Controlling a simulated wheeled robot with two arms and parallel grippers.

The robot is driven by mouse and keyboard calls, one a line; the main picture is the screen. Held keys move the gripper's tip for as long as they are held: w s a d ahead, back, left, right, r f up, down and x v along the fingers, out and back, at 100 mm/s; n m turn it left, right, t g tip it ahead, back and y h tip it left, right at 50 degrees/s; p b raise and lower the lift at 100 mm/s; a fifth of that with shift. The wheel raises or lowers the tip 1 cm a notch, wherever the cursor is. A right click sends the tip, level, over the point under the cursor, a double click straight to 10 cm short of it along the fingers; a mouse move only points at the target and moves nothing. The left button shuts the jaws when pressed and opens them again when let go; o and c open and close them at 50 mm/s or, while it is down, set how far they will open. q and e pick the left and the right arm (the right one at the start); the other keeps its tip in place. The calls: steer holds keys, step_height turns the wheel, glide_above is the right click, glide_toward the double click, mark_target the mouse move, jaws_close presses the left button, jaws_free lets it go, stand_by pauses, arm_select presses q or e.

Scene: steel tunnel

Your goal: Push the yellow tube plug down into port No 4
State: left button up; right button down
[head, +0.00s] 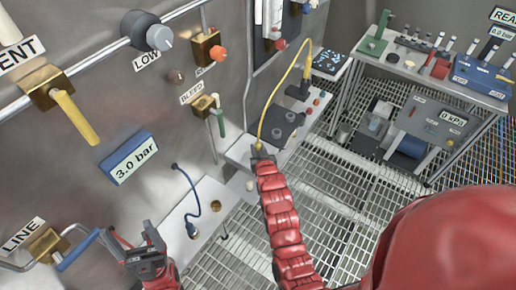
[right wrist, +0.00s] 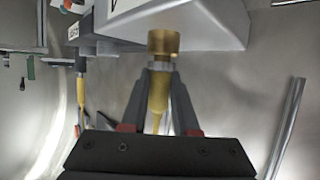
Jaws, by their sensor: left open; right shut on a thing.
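The yellow tube (head: 278,92) arcs from a dark fitting at the back down to my right gripper (head: 261,152). In the right wrist view, my right gripper (right wrist: 158,85) is shut on the yellow plug (right wrist: 157,92), with a grey collar at its top. A brass cylinder (right wrist: 163,42) lies straight beyond the collar; I cannot tell if it is part of the plug or a port. No number 4 label is readable, so I cannot pick out port No 4. My left gripper (head: 148,250) is open and empty at the lower left, apart from the plug.
A blue tube (head: 188,190) hangs from the steel wall to a pale ledge with a brass socket (head: 217,207). Valves with yellow (head: 76,118) and blue (head: 78,250) handles jut from the wall. A bench (head: 435,70) with instruments stands at the back right. Grating floor lies below.

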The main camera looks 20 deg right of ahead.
steer(key=shift+f, duration=0.3)
steer(key=c, duration=0.6)
jaws_free()
steer(key=shift+s, duration=0.1)
steer(key=p+v, duration=0.6)
steer(key=v, duration=1.1)
steer(key=shift+s, duration=0.1)
